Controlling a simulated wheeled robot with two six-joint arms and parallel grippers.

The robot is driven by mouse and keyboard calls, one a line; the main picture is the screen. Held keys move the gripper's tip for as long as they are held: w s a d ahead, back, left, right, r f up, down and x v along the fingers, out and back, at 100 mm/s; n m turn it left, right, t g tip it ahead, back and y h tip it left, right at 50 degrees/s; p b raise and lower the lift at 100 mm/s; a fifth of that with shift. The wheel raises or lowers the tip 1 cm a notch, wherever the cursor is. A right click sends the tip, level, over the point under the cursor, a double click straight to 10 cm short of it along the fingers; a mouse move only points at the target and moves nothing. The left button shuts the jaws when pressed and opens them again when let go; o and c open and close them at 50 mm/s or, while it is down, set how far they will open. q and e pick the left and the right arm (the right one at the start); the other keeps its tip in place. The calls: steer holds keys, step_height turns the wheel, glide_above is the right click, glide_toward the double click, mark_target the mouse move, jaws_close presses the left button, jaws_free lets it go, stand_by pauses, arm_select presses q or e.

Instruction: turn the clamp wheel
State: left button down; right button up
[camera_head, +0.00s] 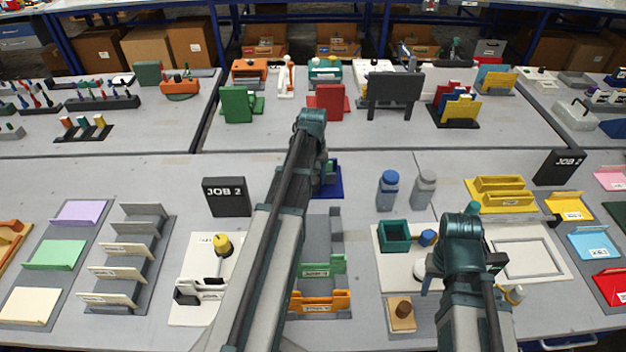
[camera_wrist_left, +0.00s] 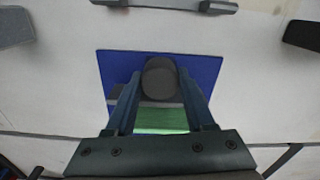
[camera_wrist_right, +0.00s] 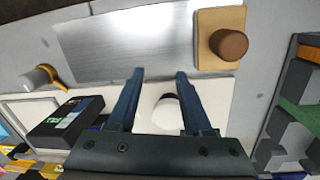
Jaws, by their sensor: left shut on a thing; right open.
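My left gripper (camera_head: 326,180) is over a blue base (camera_wrist_left: 205,68) at the middle of the table. My right gripper (camera_wrist_right: 158,74) is open and empty above the plotter plate. A white round knob (camera_wrist_right: 166,108) shows between its fingers, lower down. I cannot tell which knob is the clamp wheel.
A brown knob on a wooden block (camera_wrist_right: 228,44) stands beside a bare metal sheet (camera_wrist_right: 130,42). A teal open box (camera_head: 394,235), two bottles (camera_head: 388,190) and a black JOB 2 sign (camera_head: 226,197) stand nearby. Orange and green racks (camera_head: 322,300) lie between my arms.

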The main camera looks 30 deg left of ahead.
mark_target(313, 179)
arm_select(q)
steer(key=shift+n, duration=0.4)
steer(key=shift+c, duration=1.3)
jaws_free()
steer(key=shift+r, duration=0.15)
arm_select(e)
steer(key=shift+r, duration=0.15)
arm_select(q)
step_height(313, 179, up, 14)
steer(key=p, duration=1.4)
steer(key=shift+f, duration=0.2)
arm_select(e)
step_height(313, 179, up, 14)
steer(key=shift+f, duration=0.2)
